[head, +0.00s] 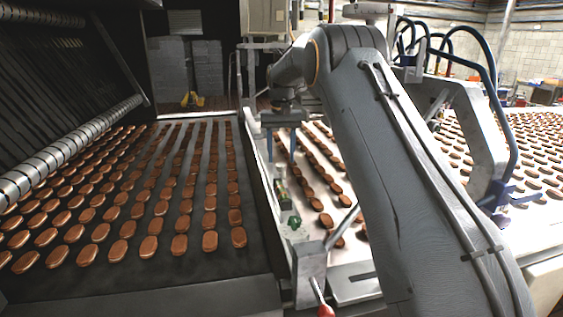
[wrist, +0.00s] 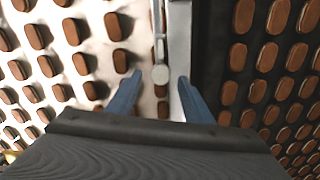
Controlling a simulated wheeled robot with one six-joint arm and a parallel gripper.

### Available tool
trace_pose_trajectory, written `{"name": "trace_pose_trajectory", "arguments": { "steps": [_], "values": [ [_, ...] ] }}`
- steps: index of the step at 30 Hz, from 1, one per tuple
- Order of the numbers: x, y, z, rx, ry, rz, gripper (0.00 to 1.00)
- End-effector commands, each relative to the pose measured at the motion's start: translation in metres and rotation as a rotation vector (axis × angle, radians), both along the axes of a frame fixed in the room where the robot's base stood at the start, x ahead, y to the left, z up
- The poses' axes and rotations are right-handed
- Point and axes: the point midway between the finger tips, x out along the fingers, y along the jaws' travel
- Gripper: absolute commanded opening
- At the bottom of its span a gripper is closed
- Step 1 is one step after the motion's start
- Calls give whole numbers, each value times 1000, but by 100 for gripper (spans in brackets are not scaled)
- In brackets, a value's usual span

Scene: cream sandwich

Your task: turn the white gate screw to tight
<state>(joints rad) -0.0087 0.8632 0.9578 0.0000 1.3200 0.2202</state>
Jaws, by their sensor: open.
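The white gate screw (wrist: 160,74) shows in the wrist view as a small pale round head on the metal rail between the two belts. My gripper (head: 281,155) hangs above that rail in the head view, pointing down. In the wrist view my gripper (wrist: 158,92) is open, with one blue finger on each side of the screw head and a visible gap on both sides. I cannot tell how far above the screw the fingertips are. In the head view I cannot make out the screw below my gripper.
A dark belt (head: 190,262) with rows of brown biscuits lies left of the rail (head: 262,185). A pale belt (head: 345,258) with biscuits lies right of it. A green knob (head: 294,222) and a red-tipped lever (head: 325,311) stand along the rail nearer to me.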

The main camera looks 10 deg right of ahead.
Motion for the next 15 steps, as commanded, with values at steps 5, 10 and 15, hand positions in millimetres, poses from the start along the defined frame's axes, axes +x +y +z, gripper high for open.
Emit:
{"name": "trace_pose_trajectory", "arguments": {
  "steps": [5,10,15],
  "values": [
    [1,0,30,0,-4,0,46],
    [1,0,49,0,-2,0,46],
    [0,0,55,0,0,0,46]
  ]
}}
